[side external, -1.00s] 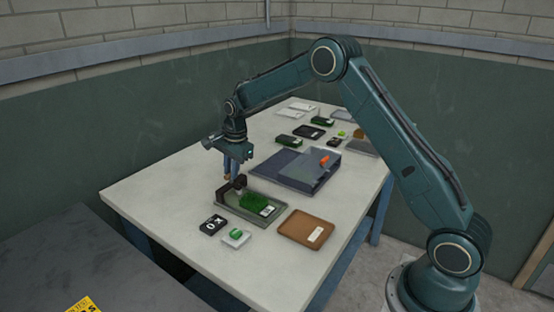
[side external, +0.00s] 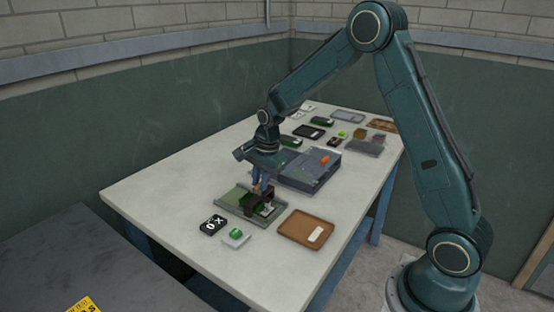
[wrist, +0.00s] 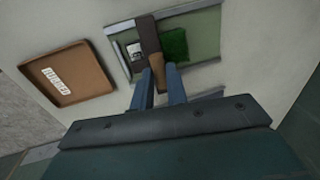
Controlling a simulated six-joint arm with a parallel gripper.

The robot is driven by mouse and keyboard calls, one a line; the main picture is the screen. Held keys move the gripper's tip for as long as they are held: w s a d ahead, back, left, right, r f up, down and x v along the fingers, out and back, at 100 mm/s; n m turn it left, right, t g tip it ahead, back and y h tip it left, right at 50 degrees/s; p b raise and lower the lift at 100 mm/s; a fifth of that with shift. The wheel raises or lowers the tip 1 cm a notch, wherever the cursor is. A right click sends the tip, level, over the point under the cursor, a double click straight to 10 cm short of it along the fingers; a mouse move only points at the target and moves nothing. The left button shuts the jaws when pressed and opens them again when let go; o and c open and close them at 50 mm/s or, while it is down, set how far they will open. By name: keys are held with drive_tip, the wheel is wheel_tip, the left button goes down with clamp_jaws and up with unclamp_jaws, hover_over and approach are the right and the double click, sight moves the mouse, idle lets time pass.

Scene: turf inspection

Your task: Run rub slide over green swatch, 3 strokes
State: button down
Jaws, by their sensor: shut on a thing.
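My gripper (side external: 262,187) is shut on the tan handle of the dark rub slide (side external: 259,208), above the grey-green track (side external: 233,193). In the wrist view, the blue fingers of my gripper (wrist: 160,78) close on that handle, and the dark slide bar (wrist: 147,36) lies across the track. The bar sits at the swatch's label end. Whether it covers some of the swatch, I cannot tell. In the side view my gripper and the slide partly hide the swatch.
A brown tray (side external: 292,222) with a white label lies beside the track. A black marked card (side external: 213,225) and a white tile with a green top (side external: 236,238) lie in front. A blue-grey folder or box (side external: 313,172) stands behind. Bare table lies to the left.

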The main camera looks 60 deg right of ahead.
drive_tip(key=shift+s, duration=0.75)
drive_tip(key=c, duration=1.4)
unclamp_jaws()
drive_tip(key=shift+s, duration=0.1)
drive_tip(key=shift+r, duration=0.1)
drive_tip(key=s+r, duration=0.1)
drive_tip(key=r, duration=0.8)
drive_tip(key=s+r, duration=0.1)
drive_tip(key=r, duration=0.3)
drive_tip(key=shift+s+r, duration=0.2)
drive_tip(key=shift+s, duration=0.1)
